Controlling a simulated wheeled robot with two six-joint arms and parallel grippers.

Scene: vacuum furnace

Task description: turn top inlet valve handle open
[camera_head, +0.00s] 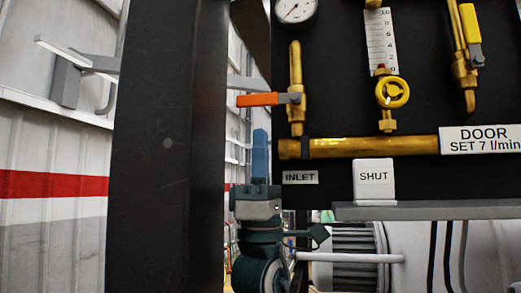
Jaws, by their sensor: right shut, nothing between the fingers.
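The inlet valve handle (258,99) is an orange lever. It points left, crosswise to the upright brass pipe (296,70) behind its pivot. The pipe runs down to a horizontal brass manifold (370,147), and an INLET label (300,177) sits below. My right gripper (260,140) points up, its blue fingers closed together with nothing between them. In the picture its tips are a little below the orange handle and apart from it. How far they are from the panel in depth is hard to tell. My left gripper is not in view.
A dark upright post (165,150) stands left of the valve. On the panel are a gauge (295,10), a yellow handwheel (392,92), a yellow lever (471,22) and a DOOR label (482,139). A white SHUT tag (374,180) stands above a grey ledge (430,211).

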